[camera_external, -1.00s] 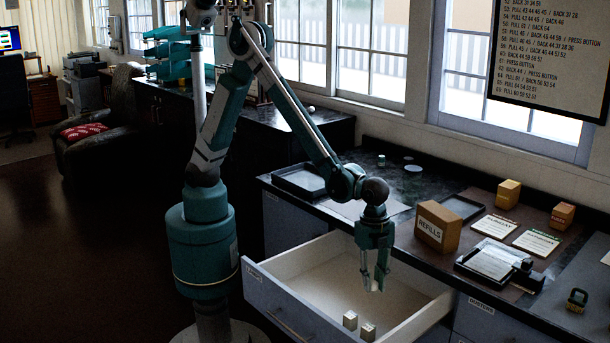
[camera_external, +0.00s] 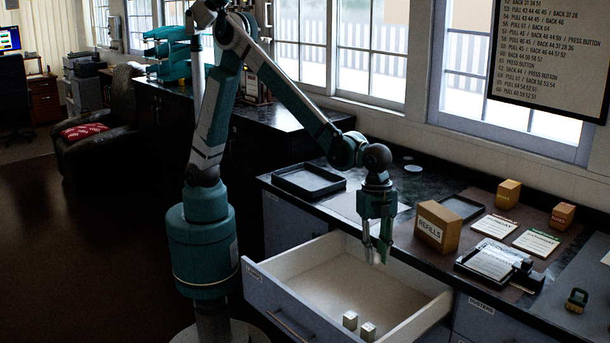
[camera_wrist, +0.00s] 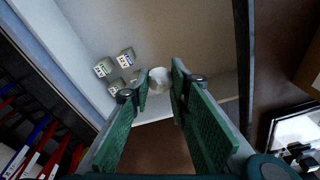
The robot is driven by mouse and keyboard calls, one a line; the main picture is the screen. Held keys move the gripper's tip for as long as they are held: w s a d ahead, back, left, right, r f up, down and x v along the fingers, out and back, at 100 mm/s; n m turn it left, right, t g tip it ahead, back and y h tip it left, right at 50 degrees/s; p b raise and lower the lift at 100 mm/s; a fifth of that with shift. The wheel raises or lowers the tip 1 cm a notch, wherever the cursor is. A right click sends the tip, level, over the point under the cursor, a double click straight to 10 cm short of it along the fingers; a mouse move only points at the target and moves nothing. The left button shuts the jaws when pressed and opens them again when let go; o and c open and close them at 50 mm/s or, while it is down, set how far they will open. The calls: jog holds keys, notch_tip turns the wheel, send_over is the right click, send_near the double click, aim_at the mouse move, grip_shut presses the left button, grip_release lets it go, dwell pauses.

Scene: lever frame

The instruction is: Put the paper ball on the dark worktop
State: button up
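The white crumpled paper ball (camera_wrist: 159,80) is between my fingertips in the wrist view. It shows as a small pale spot under my gripper (camera_external: 377,255) in the external view. My gripper (camera_wrist: 160,90) is shut on the ball and holds it above the open drawer (camera_external: 285,292). The dark worktop (camera_external: 438,178) lies behind the drawer, higher than its floor. The fingers hide part of the ball in the external view.
Small pale boxes (camera_external: 350,320) stand in the drawer. On the worktop are a black tray (camera_external: 308,183) at left, and a cardboard REFILLS box (camera_external: 438,226), papers and a hole punch (camera_external: 525,270) at right. Bare dark worktop shows near the back.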

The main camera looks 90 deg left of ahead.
aim_at(377, 253)
notch_tip(377, 253, up, 14)
jog(key=w+a+n+p, duration=0.2)
jog(key=a+p, duration=0.1)
jog(key=a, duration=0.9)
jog(key=w+a+n+p, duration=0.1)
jog(key=w+a+p, duration=0.2)
jog(key=a, duration=1)
jog(key=w+a+n+p, duration=0.2)
jog(key=a+p, duration=0.1)
jog(key=a, duration=0.9)
jog(key=s+a+n+y+p, duration=0.1)
jog(key=s+a+n+p, duration=0.45)
jog(key=a, duration=1.05)
jog(key=s+a+p, duration=0.3)
jog(key=s+a, duration=0.5)
jog(key=a, duration=0.9)
jog(key=shift+t, duration=0.4)
jog(key=shift+w+d+f+b, duration=0.1)
jog(key=shift+w+f+b, duration=0.05)
jog(key=shift+f, duration=0.7)
jog(key=shift+w+d+f+b, duration=0.1)
jog(key=shift+d+f, duration=0.05)
jog(key=shift+f, duration=0.7)
jog(key=shift+w+d+f+b, duration=0.1)
jog(key=shift+w+f+b, duration=0.05)
jog(key=shift+f, duration=0.7)
jog(key=shift+m, duration=0.25)
jog(key=shift+m+h+b, duration=0.3)
jog(key=shift+m+b, duration=0.15)
jog(key=shift+m, duration=2.15)
